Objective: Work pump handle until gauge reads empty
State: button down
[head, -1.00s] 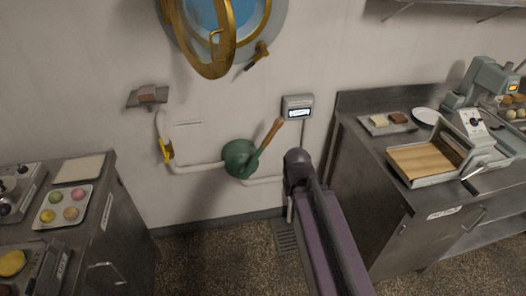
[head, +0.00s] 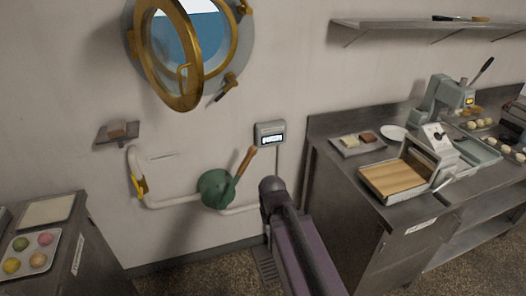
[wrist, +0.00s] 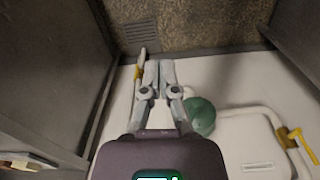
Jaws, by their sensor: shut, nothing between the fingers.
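The green round pump (head: 216,189) is on the wall, with a wooden handle (head: 245,162) tilted up to the right. The gauge (head: 270,135) is a grey box above and right of it; its lit display has dark writing too small to read. My arm hides the wall right of the pump in the head view, and my gripper is not seen there. In the wrist view my gripper (wrist: 160,64) is shut and empty, its fingers side by side. The pump (wrist: 199,116) is right of the fingers, apart from them. I cannot make out the wooden handle there.
White pipe (head: 172,202) with a yellow lever (head: 138,186) runs left of the pump. A brass porthole (head: 190,50) hangs open above. Steel counters stand left (head: 28,240) and right (head: 345,195). A floor grate (head: 265,262) lies below.

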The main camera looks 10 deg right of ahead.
dwell(0.6)
jog(key=c, duration=0.9)
grip_release()
jog(key=shift+f, duration=0.1)
jog(key=o, duration=0.4)
jog(key=shift+w+d+f, duration=0.15)
jog(key=shift+w, duration=0.1)
jog(key=shift+c, duration=0.2)
jog(key=shift+o, duration=1.2)
jog(key=w+d+f+n+t+h+b, duration=0.3)
jog(key=w+n+h+b, duration=0.1)
jog(key=w+b, duration=0.2)
jog(key=shift+w+f, duration=0.3)
jog(key=shift+w, duration=0.35)
jog(key=w+d+n+t+h+b, duration=0.1)
jog(key=w+n+t+h+b, duration=0.4)
jog(key=w, duration=0.3)
jog(key=w+a+r+n+t+y+b, duration=0.1)
jog(key=w+a+n+t+b, duration=0.7)
jog(key=n, duration=0.8)
jog(key=w+a+r+b, duration=0.1)
jog(key=w+a, duration=0.1)
jog(key=w, duration=0.1)
jog(key=shift+w+r, duration=0.3)
jog(key=shift+r, duration=0.1)
jog(key=shift+w, duration=0.1)
